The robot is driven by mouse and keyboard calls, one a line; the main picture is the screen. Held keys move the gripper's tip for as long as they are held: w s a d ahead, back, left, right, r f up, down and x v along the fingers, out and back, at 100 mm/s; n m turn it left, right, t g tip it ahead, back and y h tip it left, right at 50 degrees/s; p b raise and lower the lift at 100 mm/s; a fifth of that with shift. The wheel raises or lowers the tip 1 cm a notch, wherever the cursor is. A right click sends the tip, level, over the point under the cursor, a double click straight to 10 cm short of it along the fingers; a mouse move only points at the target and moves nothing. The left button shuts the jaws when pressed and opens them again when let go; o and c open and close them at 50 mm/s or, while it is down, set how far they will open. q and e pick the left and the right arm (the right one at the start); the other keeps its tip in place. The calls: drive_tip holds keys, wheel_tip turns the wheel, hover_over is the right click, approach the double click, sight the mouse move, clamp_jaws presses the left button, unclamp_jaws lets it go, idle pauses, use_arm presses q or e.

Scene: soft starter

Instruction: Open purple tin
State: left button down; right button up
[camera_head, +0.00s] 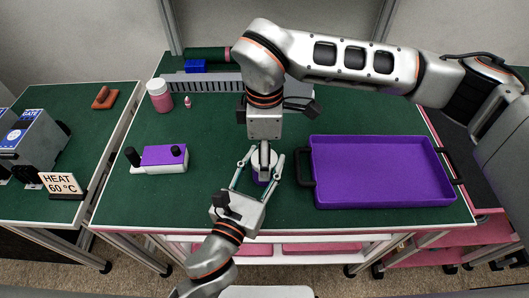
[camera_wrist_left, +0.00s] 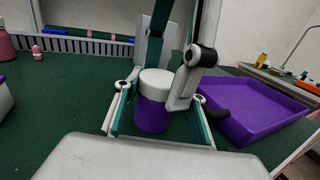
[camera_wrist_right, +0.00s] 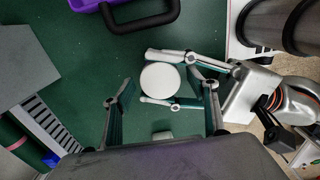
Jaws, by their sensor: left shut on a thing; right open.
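The tin has a purple body (camera_wrist_left: 153,116) and a round white lid (camera_wrist_left: 156,82), seated on the body. It stands upright on the green bench; in the head view the tin (camera_head: 262,178) is largely hidden by my arms. My left gripper (camera_wrist_left: 154,105) is shut on the purple body, one finger on each side. My right gripper (camera_wrist_right: 160,95) points down from above and is open. In the right wrist view the lid (camera_wrist_right: 160,79) lies between and slightly beyond its spread fingers. Whether these fingers touch the lid cannot be told.
A purple tray (camera_head: 382,170) with dark handles lies right of the tin, one handle close to my grippers. A purple-topped device (camera_head: 163,158), a pink bottle (camera_head: 159,95) and a grey slotted rack (camera_head: 225,85) stand left and behind.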

drive_tip(key=shift+r, duration=3.9)
drive_tip(key=shift+c, duration=0.3)
drive_tip(key=shift+f, duration=3.9)
drive_tip(key=c, duration=1.2)
drive_tip(key=o, duration=1.3)
drive_tip(key=shift+c, duration=0.2)
